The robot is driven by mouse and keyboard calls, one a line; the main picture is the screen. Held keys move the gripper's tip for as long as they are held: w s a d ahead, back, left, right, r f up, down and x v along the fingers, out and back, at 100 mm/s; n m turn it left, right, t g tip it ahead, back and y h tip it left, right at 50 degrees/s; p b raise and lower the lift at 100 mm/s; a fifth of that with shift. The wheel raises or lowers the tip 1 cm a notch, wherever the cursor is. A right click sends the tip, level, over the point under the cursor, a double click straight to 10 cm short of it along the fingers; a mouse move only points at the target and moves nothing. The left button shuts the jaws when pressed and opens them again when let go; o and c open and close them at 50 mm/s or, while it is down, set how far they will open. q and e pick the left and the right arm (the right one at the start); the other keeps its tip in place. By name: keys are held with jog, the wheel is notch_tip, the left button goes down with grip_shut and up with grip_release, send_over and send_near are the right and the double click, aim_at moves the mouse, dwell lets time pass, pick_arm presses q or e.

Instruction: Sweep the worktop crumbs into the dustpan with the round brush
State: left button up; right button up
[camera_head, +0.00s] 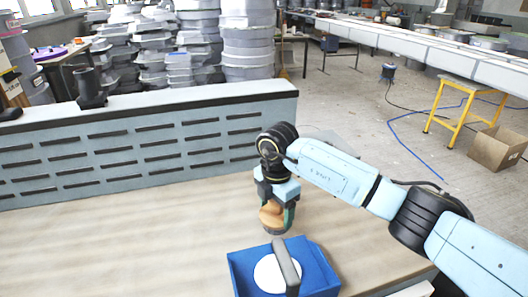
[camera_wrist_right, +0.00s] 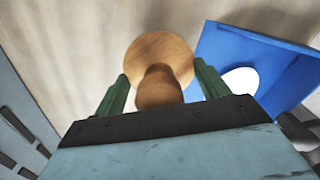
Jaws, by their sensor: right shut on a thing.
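The round brush (camera_head: 271,218) has a tan wooden body with a dark lower edge. My right gripper (camera_head: 277,205) is shut on it from above. In the right wrist view, the brush (camera_wrist_right: 160,52) sits between the green fingers of my right gripper (camera_wrist_right: 158,84). Whether its bristles touch the worktop (camera_head: 150,245) is hard to tell. The blue dustpan (camera_head: 322,272) lies just in front of the brush, with a grey handle (camera_head: 287,262) and a white round patch inside. It also shows in the right wrist view (camera_wrist_right: 222,48). I can make out no crumbs. My left gripper is out of view.
A slotted light blue panel (camera_head: 140,145) with a black top stands along the back of the worktop. The worktop left of the brush looks clear. Stacked grey moulds (camera_head: 248,45), a yellow trestle (camera_head: 455,115) and a cardboard box (camera_head: 497,148) are farther off.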

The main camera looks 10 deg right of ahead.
notch_tip(320, 180, up, 2)
jog(key=shift+w+r+p, duration=0.1)
jog(key=shift+r+p, duration=0.1)
jog(key=shift+p, duration=0.1)
jog(key=shift+w+r+p, duration=0.25)
jog(key=shift+r+p, duration=0.35)
jog(key=shift+r, duration=0.05)
notch_tip(320, 180, up, 4)
jog(key=p, duration=0.3)
jog(key=shift+s, duration=0.1)
